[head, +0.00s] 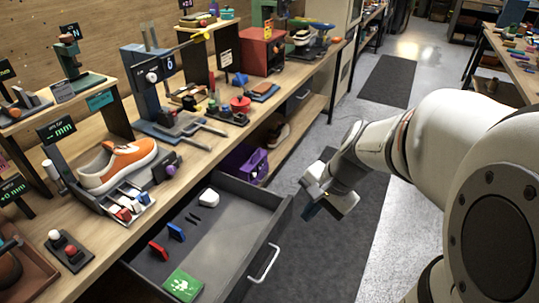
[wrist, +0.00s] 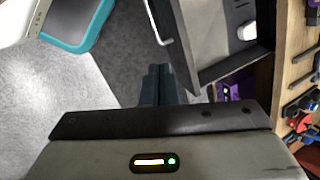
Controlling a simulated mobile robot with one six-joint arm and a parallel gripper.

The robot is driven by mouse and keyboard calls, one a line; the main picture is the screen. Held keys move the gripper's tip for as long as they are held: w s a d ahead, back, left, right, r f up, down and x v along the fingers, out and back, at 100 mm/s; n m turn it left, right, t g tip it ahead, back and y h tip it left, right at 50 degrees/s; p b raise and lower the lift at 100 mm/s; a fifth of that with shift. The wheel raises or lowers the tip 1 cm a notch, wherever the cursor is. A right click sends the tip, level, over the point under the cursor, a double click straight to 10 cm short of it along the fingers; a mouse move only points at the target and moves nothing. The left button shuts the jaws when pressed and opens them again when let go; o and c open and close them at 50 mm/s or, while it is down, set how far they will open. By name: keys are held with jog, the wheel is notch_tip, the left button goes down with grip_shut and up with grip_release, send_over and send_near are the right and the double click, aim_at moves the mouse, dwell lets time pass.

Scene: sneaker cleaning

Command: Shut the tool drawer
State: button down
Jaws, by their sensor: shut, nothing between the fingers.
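The tool drawer (head: 236,236) stands pulled out from under the workbench, with its pale bar handle (head: 264,264) on the front panel. Inside lie a green packet (head: 183,285), a red block (head: 158,251), a blue block (head: 176,232), a white rounded item (head: 208,197) and small dark pieces. My gripper (head: 309,212) is shut and empty, to the right of the drawer's far front corner and apart from it. In the wrist view my shut fingers (wrist: 158,72) point toward the floor beside the drawer front (wrist: 188,55); the handle (wrist: 154,24) shows above them.
The workbench top (head: 206,150) above holds an orange sneaker (head: 117,163), a blue-grey press and several tools. A purple item (head: 247,163) sits on the lower shelf beyond the drawer. Dark mats (head: 385,82) cover the floor in the aisle, which is otherwise clear.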

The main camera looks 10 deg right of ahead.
jog(key=w+d+f+m+t+y+b, duration=0.1)
jog(key=w+d+f+m+y+b, duration=0.3)
jog(key=f+m, duration=0.45)
jog(key=m+t+b, duration=0.3)
jog(key=m+b, duration=0.4)
send_near(286, 220)
notch_tip(286, 220, down, 4)
jog(key=a, duration=0.1)
jog(key=w+a, duration=0.1)
jog(key=a, duration=0.1)
jog(key=shift+w, duration=0.3)
jog(key=shift+w+a, duration=0.35)
jog(key=shift+a, duration=0.05)
jog(key=shift+w, duration=0.1)
